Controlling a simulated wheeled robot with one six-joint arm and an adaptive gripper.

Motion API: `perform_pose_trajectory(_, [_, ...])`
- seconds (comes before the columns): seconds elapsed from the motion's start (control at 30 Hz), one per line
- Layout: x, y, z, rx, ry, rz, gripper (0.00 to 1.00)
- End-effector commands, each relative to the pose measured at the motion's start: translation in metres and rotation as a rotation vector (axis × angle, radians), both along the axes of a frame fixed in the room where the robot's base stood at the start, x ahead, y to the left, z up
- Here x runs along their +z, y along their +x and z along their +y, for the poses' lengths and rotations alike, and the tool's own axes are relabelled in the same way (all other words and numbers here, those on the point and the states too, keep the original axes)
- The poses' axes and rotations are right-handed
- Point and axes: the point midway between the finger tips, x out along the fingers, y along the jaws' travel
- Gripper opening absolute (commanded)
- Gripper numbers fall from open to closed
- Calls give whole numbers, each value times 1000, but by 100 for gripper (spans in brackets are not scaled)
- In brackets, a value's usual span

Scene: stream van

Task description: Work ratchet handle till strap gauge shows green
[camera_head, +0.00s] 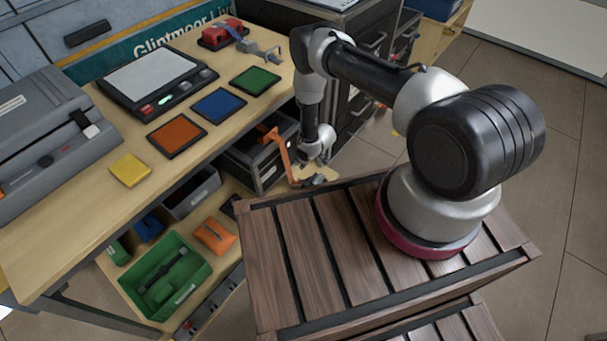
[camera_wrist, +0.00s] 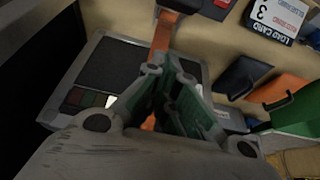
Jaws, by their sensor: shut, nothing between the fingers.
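An orange bar, apparently the ratchet handle (camera_head: 281,150), stands out from a dark grey-framed box on the lower shelf in the head view. In the wrist view the orange bar (camera_wrist: 163,32) comes down from the top edge and passes behind my fingers. A bit of orange also shows low between the fingers. My gripper (camera_head: 315,160) is just right of the bar. Its fingers (camera_wrist: 168,78) are shut with nothing held; I cannot tell whether they touch the bar.
The bench (camera_head: 110,205) above the shelf holds a scale (camera_head: 150,75), coloured pads and a red clamp-like tool (camera_head: 221,34). A green tray (camera_head: 165,275) and an orange item (camera_head: 214,236) lie lower left. A load card (camera_wrist: 280,18) is upper right in the wrist view.

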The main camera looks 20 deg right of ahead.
Motion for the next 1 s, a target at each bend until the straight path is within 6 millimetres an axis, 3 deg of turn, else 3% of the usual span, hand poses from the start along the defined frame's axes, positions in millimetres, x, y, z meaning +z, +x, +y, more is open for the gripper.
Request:
perform_pose_trajectory(0.2, [-44, 15, 12, 2, 1, -1, 0])
perform_pose_trajectory(0.4, [-60, -4, -3, -1, -1, 2, 0])
perform_pose_trajectory(1.0, [-66, -11, -8, 1, -1, 1, 0])
